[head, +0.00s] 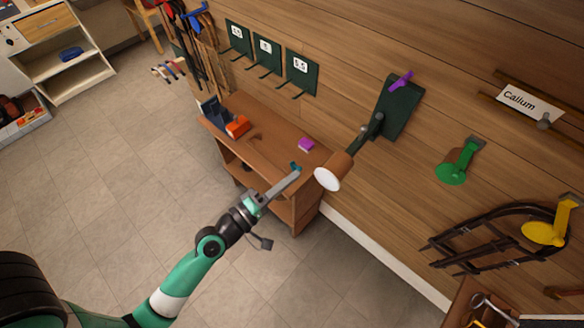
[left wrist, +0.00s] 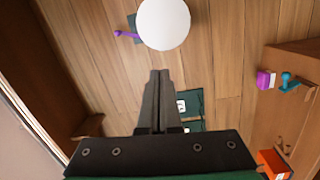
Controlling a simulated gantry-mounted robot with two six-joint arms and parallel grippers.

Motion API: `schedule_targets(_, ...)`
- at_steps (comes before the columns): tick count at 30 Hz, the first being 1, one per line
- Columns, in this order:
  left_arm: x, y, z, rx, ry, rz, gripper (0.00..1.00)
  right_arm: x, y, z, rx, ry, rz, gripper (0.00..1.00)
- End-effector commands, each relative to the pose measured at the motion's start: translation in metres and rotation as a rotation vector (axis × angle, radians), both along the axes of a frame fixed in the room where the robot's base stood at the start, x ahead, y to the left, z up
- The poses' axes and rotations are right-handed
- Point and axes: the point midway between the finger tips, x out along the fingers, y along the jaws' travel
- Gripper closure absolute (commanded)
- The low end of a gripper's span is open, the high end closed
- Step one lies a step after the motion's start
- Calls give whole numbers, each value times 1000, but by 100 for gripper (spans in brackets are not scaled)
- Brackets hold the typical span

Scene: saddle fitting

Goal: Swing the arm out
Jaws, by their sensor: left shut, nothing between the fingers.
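A swing arm is mounted on a dark green wall plate (head: 398,108) that carries a purple lever (head: 401,81). The dark arm (head: 371,128) ends in a brown cylinder (head: 340,163) with a white round face (head: 327,180). In the left wrist view the white face (left wrist: 164,22) lies just beyond my fingertips, and the purple lever (left wrist: 126,34) shows left of it. My left gripper (head: 297,170) is shut and empty, left of the white face in the head view; its fingers also show in the left wrist view (left wrist: 160,75). A gap shows between them. My right gripper is out of view.
A wooden bench (head: 275,138) stands behind my gripper with a purple block (head: 306,145), a teal item (head: 294,166) and an orange item (head: 238,126). Green numbered boards (head: 301,72) and a green bracket (head: 451,172) hang on the wall.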

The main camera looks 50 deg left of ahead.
Motion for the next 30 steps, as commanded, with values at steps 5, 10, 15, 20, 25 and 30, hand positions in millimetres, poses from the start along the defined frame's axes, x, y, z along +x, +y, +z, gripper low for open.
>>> schedule_targets(5,-25,-34,5,1,5,-7,100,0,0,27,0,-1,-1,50)
schedule_targets(10,-36,-48,3,0,2,-2,100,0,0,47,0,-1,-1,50)
schedule_targets(15,-40,-51,-1,2,-1,2,100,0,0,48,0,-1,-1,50)
schedule_targets(20,-40,-51,-2,2,-2,3,100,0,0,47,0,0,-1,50)
schedule_targets(25,-40,-51,-1,2,-1,3,100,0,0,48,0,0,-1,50)
schedule_targets(30,-17,-53,38,2,-76,-3,100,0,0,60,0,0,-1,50)
